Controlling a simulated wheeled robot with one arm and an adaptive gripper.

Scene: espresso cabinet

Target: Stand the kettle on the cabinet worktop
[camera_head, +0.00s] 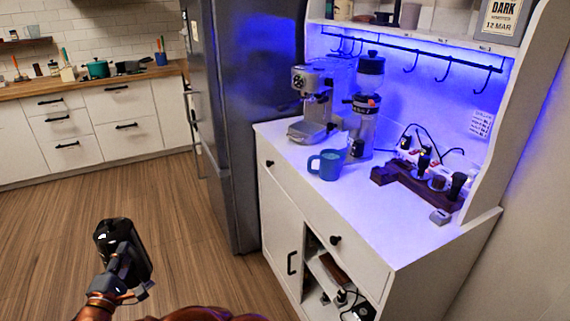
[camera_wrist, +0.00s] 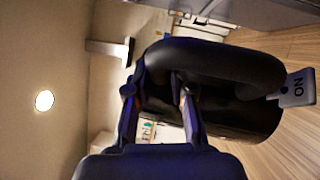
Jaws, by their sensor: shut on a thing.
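The kettle (camera_head: 127,252) is black and glossy. My gripper (camera_head: 112,282) holds it over the floor at the lower left of the head view, to the left of the cabinet and apart from it. In the wrist view the kettle (camera_wrist: 220,110) fills the middle, with its thick black handle (camera_wrist: 215,62) close to the camera. My gripper's fingers (camera_wrist: 160,94) are shut at the handle; the exact contact is partly hidden. A grey tab marked "NO" or "ON" sticks out at its right. The white cabinet worktop (camera_head: 385,235) has a bare front stretch.
On the worktop stand an espresso machine (camera_head: 312,105), a grinder (camera_head: 363,125), a blue mug (camera_head: 328,166), a dark wooden stand (camera_head: 410,188) with tools and a small grey block (camera_head: 440,217). Hooks hang above the back. A fridge (camera_head: 232,120) stands left of the cabinet.

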